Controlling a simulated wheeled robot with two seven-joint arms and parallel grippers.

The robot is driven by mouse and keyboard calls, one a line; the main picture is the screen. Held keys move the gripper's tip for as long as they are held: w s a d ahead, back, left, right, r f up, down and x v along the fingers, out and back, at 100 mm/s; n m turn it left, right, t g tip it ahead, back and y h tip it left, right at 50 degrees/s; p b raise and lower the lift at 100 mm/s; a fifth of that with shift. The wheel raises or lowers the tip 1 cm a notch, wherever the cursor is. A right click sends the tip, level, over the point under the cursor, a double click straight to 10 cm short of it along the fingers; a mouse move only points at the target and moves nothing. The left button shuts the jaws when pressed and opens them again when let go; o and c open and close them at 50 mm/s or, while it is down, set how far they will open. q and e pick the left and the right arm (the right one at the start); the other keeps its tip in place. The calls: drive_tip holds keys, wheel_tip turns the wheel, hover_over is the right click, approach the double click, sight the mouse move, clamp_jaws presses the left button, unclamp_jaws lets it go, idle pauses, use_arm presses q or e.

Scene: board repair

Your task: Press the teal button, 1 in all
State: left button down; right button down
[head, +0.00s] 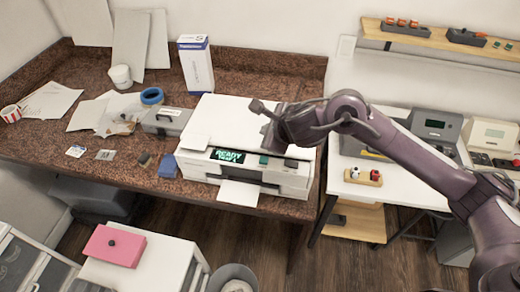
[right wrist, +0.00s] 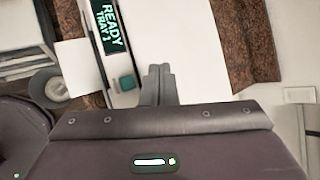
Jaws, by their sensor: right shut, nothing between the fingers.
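The teal button (head: 264,160) is a small square on the front panel of the white printer (head: 235,112), right of its lit display reading "READY TRAY 1" (head: 228,155). In the right wrist view the teal button (right wrist: 127,82) shows just left of my fingers. My right gripper (head: 270,146) is shut and empty, pointing down over the printer's top, close behind the button. In the right wrist view its fingertips (right wrist: 158,70) are together and beside the button, not over it. The exact height above the printer is hard to tell. My left gripper is not in view.
A grey box (head: 166,122), blue tape roll (head: 152,96) and papers lie left of the printer on the brown desk (head: 120,170). A tall white box (head: 196,65) stands behind it. A pink box (head: 113,246) sits below left. A white table with devices is at right.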

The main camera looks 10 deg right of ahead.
sight(266, 162)
drive_tip(key=shift+s, duration=0.1)
wheel_tip(266, 162, down, 8)
drive_tip(key=b, duration=0.7)
drive_tip(key=shift+f, duration=0.1)
drive_tip(key=shift+f+b, duration=0.35)
drive_tip(key=shift+b, duration=0.05)
idle(1.6)
drive_tip(key=shift+f+b, duration=0.35)
drive_tip(key=shift+b, duration=0.25)
